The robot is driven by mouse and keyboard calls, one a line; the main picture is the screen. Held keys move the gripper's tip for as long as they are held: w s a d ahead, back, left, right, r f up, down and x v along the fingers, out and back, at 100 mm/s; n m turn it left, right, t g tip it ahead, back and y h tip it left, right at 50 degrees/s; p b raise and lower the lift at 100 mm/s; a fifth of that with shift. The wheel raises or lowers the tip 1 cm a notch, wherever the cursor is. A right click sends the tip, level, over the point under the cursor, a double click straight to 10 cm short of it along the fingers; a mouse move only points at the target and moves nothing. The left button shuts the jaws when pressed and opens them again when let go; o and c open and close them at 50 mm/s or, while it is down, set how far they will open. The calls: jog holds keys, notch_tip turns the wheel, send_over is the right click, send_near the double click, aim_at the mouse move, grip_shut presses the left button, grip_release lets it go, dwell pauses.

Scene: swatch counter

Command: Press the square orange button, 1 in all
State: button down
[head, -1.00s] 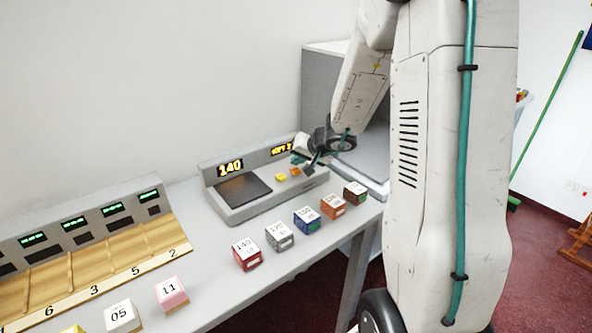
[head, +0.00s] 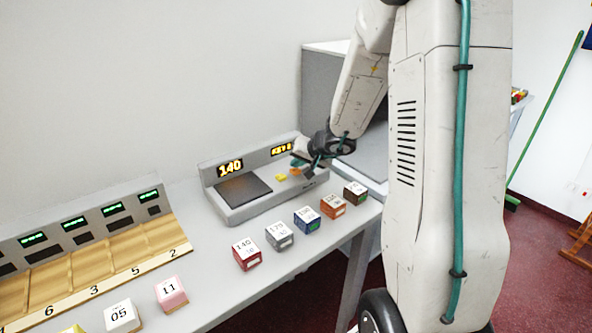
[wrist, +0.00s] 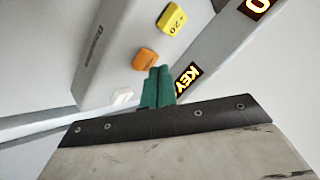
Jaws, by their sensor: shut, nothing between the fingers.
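The square orange button (wrist: 145,59) sits on the grey console (head: 243,212), between a yellow button (wrist: 172,19) and a white button (wrist: 122,96). In the head view the orange button (head: 295,171) shows small, right beside my gripper. My gripper (wrist: 158,71) is shut and empty, its green fingertips together. In the wrist view the tips overlap the side of the orange button nearest the display; I cannot tell whether they touch it. In the head view my gripper (head: 301,163) is over the console's right end.
Several numbered cubes, such as a red one (head: 247,254) and a blue one (head: 307,220), stand along the counter's front. A wooden slotted rack (head: 130,249) lies at left.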

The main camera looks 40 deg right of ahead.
aim_at(298, 171)
jog(key=shift+f, duration=0.5)
dwell(0.4)
jog(key=shift+r, duration=0.95)
jog(key=shift+r, duration=2.5)
